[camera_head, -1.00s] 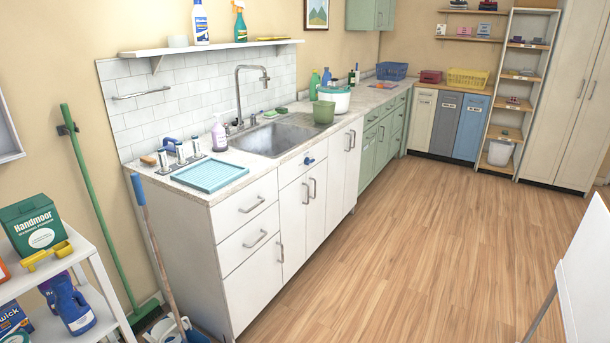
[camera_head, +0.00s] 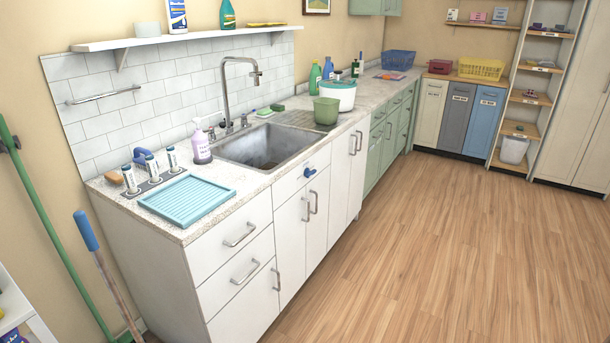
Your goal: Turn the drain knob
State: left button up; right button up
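A small blue knob (camera_head: 309,172) sits on the white front panel of the counter, just below the sink's front edge. It looks like the drain knob. The grey metal sink (camera_head: 262,147) is set into the counter behind it, with a tall curved faucet (camera_head: 226,90) at its back. I cannot make out the knob's turn position at this size. Neither of my grippers shows in the head view.
The counter (camera_head: 262,181) carries a blue drying tray (camera_head: 186,201), a lilac soap bottle (camera_head: 201,146), a green tub (camera_head: 326,110) and a white pot. A broom (camera_head: 45,220) and a blue-handled stick lean at the left. The wooden floor (camera_head: 430,240) right of the counter is clear.

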aim_at(308, 173)
jog(key=i+l+u, duration=0.2)
jog(key=u, duration=0.25)
jog(key=i+l+u, duration=0.3)
jog(key=u, duration=0.15)
